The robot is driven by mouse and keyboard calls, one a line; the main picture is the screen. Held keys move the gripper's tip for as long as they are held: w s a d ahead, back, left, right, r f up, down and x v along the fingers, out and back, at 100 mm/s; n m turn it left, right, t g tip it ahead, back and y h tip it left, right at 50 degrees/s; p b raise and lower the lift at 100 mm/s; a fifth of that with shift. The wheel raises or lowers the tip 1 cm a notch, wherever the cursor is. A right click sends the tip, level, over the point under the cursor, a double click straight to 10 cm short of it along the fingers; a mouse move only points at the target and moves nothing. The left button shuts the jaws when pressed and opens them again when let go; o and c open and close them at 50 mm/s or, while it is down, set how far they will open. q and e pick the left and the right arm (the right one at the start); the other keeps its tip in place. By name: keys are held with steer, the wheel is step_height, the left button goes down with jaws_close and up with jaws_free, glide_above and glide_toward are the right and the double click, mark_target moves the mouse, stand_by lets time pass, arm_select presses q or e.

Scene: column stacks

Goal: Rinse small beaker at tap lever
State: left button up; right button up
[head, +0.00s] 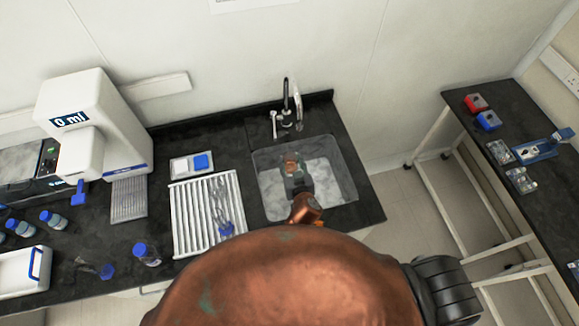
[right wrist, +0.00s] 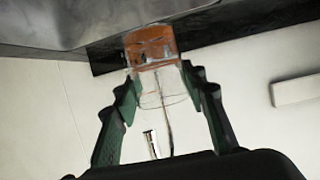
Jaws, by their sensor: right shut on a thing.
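The small beaker (right wrist: 152,85) is clear glass with an orange-brown band at its far end. My right gripper (right wrist: 160,88) is shut on its sides. In the head view the beaker (head: 291,160) shows small and orange-brown, over the grey sink (head: 343,178), with my right gripper (head: 296,180) just below it in the picture. The tap (head: 287,105) stands behind the sink, with dark and chrome upright parts; which part is the lever is hard to tell. The beaker is apart from the tap in the picture. My left gripper is not in view.
A white drying rack (head: 181,215) with clear glassware (head: 220,200) lies left of the sink. A white dispenser (head: 95,115) and blue-capped bottles (head: 146,254) stand farther left. A side table (head: 500,125) is at the right. My copper-coloured arm hides the front counter edge.

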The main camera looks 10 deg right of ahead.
mark_target(294, 155)
steer(key=w, duration=0.1)
steer(key=w+d, duration=0.1)
steer(key=w, duration=0.1)
steer(key=w+f, duration=0.1)
steer(key=shift+w+d+b, duration=0.3)
steer(key=shift+d+b, duration=0.1)
steer(key=shift+w+d+f+b, duration=0.2)
steer(key=shift+w+d, duration=0.15)
steer(key=shift+w, duration=0.45)
steer(key=shift+w+d+f+b, duration=0.15)
steer(key=shift+w+d, duration=0.15)
steer(key=shift+w, duration=0.5)
steer(key=shift+d, duration=0.15)
steer(key=shift+s+d, duration=0.25)
steer(key=shift+d, duration=0.2)
steer(key=shift+w+a, duration=0.1)
steer(key=shift+a, duration=0.05)
steer(key=shift+w+a, duration=0.15)
steer(key=shift+a, duration=0.3)
steer(key=shift+d, duration=0.3)
